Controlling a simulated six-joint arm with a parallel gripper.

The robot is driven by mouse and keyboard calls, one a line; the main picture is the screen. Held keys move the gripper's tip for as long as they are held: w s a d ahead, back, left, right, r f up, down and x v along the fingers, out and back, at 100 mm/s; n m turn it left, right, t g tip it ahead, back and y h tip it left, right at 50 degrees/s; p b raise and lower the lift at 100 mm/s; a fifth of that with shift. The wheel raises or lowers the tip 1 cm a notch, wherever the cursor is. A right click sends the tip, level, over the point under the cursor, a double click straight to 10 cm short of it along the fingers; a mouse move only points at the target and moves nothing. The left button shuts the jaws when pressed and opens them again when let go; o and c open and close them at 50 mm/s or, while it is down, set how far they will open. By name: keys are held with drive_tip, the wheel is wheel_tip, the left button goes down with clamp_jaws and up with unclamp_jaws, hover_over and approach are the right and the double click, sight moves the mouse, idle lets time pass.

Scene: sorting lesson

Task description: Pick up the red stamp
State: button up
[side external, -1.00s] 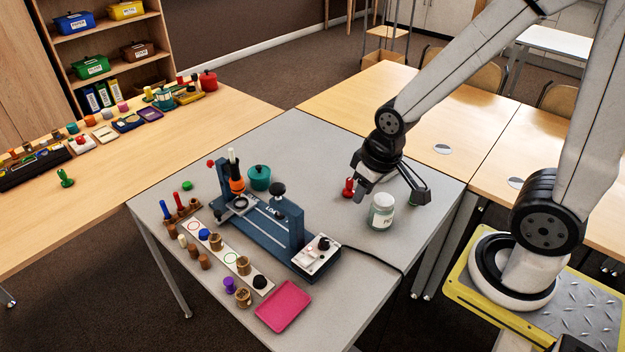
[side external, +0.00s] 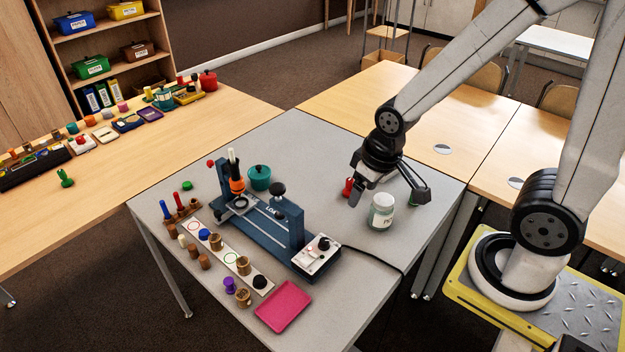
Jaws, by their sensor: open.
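A small red stamp (side external: 347,187) stands upright on the grey table (side external: 340,150), partly hidden behind a finger of my gripper. My gripper (side external: 388,202) points down with its two fingers spread wide and nothing held between them. Its left finger is just in front of the red stamp in the picture; I cannot tell whether they touch. Its right finger is beyond the white jar's right side in the picture.
A blue press (side external: 262,225), a teal pot (side external: 259,177) and a pink tray (side external: 284,306) are to the left. A black cable (side external: 385,262) crosses the table. The table's far part is clear.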

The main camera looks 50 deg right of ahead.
drive_tip(key=shift+w+v, duration=0.55)
drive_tip(key=shift+v, duration=1.9)
drive_tip(key=w+d+m+t+y, duration=0.3)
drive_tip(key=w+d+m+t, duration=0.3)
drive_tip(key=d+m, duration=0.9)
drive_tip(key=w+d+m+t+y, duration=0.35)
drive_tip(key=w+d+m, duration=0.45)
drive_tip(key=d+m, duration=0.6)
drive_tip(key=m, duration=0.2)
approach(344, 190)
drive_tip(key=w+r, duration=0.1)
drive_tip(key=a+r, duration=0.1)
drive_tip(key=shift+w+a+r+h, duration=0.2)
drive_tip(key=shift+w+r+h, duration=0.1)
drive_tip(key=shift+w+h, duration=0.05)
drive_tip(key=shift+f, duration=0.65)
drive_tip(key=shift+x, duration=3.9)
drive_tip(key=shift+w+d+r, duration=0.1)
drive_tip(key=shift+d, duration=0.05)
clamp_jaws()
